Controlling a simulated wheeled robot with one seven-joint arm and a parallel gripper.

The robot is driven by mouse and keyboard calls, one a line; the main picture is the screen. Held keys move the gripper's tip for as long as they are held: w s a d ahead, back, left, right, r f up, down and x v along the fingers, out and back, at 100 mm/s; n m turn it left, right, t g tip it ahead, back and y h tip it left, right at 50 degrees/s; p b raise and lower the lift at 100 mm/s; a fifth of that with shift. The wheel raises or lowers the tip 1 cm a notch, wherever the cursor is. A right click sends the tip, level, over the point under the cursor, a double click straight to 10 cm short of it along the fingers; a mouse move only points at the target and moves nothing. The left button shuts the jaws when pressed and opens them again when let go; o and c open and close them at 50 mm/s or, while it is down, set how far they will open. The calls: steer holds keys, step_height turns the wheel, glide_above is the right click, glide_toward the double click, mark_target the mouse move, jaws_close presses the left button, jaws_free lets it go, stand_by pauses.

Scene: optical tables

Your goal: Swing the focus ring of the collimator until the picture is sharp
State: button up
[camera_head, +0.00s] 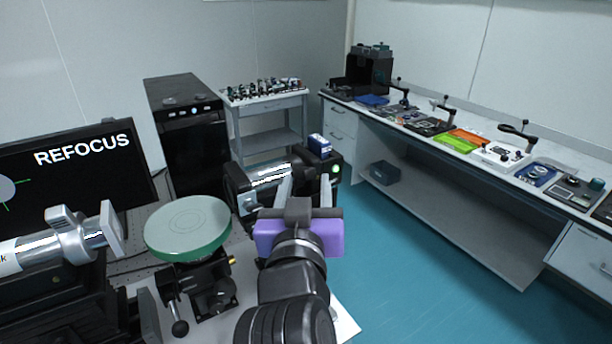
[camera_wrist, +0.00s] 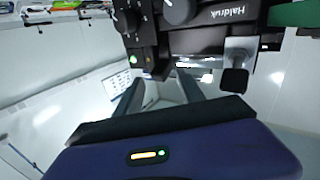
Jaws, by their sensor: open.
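The monitor (camera_head: 85,165) at the left reads "REFOCUS" and shows part of a grey disc with green marks. A silver barrel (camera_head: 90,240) with a raised collar (camera_head: 68,232) and flat tab lies in front of it; it looks like the collimator with its focus ring. My gripper (camera_head: 306,182) is open, right of this barrel and apart from it. Its fingers point at a black unit (camera_head: 237,185) with a shiny cylinder and a green light. The wrist view shows my gripper (camera_wrist: 160,88) with its fingers apart, below the black "Haldruk" unit (camera_wrist: 213,40). Contact with it cannot be told.
A round green-edged plate (camera_head: 188,225) on a black mount stands between the barrel and my arm. A black cabinet (camera_head: 185,135) and a small cart (camera_head: 265,103) stand behind. A long bench (camera_head: 470,155) with several instruments runs along the right, with clear blue floor (camera_head: 420,250) before it.

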mark_target(304, 169)
steer(key=shift+w, duration=1)
steer(key=shift+c, duration=0.3)
jaws_close()
steer(key=shift+r+p, duration=0.55)
steer(key=shift+p, duration=0.7)
steer(key=g+p, duration=0.1)
steer(key=p, duration=0.1)
steer(key=r+n+p, duration=0.1)
steer(key=p, duration=0.1)
steer(key=shift+w+a+g+p, duration=0.2)
steer(key=shift+w+g+p, duration=0.1)
steer(key=shift+g, duration=0.1)
steer(key=p, duration=0.1)
steer(key=n+g+p, duration=0.1)
steer(key=p, duration=0.1)
steer(key=shift+w+a+r, duration=0.15)
steer(key=shift+w+r, duration=0.05)
steer(key=shift+r, duration=0.2)
steer(key=shift+w+f+g, duration=0.1)
steer(key=shift+w+g, duration=0.05)
steer(key=shift+g, duration=0.35)
